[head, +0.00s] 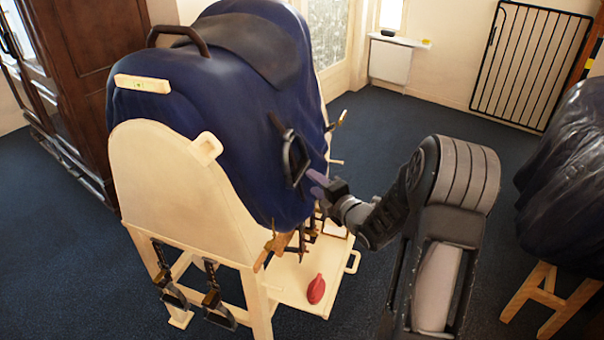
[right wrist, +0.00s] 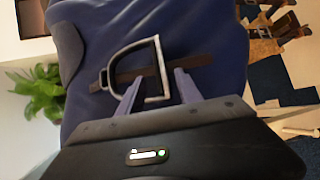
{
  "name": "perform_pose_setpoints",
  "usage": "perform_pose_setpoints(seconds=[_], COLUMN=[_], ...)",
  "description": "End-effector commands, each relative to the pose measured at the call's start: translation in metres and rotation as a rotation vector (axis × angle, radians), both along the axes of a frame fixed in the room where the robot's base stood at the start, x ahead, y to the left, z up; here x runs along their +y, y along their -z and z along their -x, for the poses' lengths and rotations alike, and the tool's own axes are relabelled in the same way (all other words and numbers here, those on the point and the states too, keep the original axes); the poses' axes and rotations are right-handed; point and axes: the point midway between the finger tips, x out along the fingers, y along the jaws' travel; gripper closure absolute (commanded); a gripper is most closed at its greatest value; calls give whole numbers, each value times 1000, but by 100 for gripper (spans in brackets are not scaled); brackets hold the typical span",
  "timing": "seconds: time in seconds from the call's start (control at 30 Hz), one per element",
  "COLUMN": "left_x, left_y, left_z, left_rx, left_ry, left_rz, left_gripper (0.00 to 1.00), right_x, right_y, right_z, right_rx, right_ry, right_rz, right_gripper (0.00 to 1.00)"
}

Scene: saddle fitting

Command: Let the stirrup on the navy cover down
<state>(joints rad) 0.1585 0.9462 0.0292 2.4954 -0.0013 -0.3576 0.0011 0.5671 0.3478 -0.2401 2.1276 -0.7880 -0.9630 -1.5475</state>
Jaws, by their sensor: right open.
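The navy cover (head: 240,130) is draped over a cream wooden stand, with a dark saddle seat (head: 250,45) on top. A dark metal stirrup (head: 293,160) lies against the cover's right side, high up. In the right wrist view the stirrup (right wrist: 157,72) is D-shaped, with a brown strap (right wrist: 190,62) passing behind it. My right gripper (head: 318,184) is at the stirrup's near side. In the right wrist view its purple fingers (right wrist: 157,90) are apart, close to the stirrup's frame; I cannot tell whether they touch it. My left gripper is not in view.
More stirrups hang on straps (head: 212,300) at the stand's front. A low cream shelf (head: 285,285) carries a red object (head: 316,289). Clamps and wooden pieces sit below the cover's edge. A dark covered form (head: 565,170) stands at the right. Blue floor between is clear.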

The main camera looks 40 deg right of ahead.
Motion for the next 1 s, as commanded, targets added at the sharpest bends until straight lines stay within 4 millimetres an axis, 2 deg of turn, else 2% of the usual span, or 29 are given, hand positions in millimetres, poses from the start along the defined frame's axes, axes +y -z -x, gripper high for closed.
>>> perform_pose_setpoints(seconds=[0.23, 0.5, 0.67, 1.0], left_x=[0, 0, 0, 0], left_y=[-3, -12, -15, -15], left_z=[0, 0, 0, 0], left_rx=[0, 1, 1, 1], left_ry=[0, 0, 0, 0], left_rz=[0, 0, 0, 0], left_gripper=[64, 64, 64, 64], right_x=[-1, -5, -8, -9], right_y=[2, 8, 12, 14], right_z=[-12, -52, -71, -76], right_rx=[0, 0, 0, 0], right_ry=[-1, -2, 0, 0], right_rz=[-2, -2, -1, -2], right_gripper=[58, 58, 58, 58])
